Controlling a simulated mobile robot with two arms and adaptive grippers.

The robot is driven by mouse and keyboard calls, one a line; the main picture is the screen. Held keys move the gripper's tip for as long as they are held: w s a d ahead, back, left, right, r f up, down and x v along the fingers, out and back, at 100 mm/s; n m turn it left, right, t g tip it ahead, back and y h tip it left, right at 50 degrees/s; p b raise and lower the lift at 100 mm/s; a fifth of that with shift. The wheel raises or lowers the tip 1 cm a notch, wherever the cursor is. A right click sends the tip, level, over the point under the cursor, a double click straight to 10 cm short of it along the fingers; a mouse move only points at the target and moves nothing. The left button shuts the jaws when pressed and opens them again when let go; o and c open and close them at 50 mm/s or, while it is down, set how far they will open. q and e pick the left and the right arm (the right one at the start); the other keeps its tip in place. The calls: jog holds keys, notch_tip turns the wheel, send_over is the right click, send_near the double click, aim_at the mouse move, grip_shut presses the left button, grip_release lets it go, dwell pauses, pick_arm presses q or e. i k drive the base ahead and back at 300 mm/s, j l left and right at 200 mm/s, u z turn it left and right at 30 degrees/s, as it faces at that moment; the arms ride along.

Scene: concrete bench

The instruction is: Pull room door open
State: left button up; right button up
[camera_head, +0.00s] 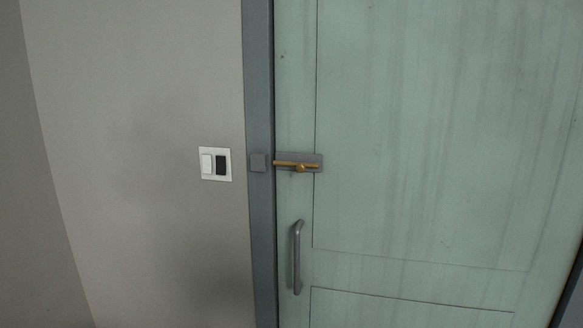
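A pale green door (430,130) with worn, streaked paint fills the right part of the head view. It looks closed against a blue-grey frame (260,90). A grey vertical pull handle (296,258) is fixed near the door's left edge, low in the view. Above it is a brass slide bolt (299,167) on a grey plate. I cannot tell whether the bolt enters the block. Neither of my grippers is in view.
A white switch plate (215,164) with one white and one black rocker is on the grey wall (140,100) left of the frame. A wall corner shows at far left. Nothing stands before the handle in view. The floor is not visible.

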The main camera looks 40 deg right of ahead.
aim_at(446, 137)
jog(key=z, duration=1.95)
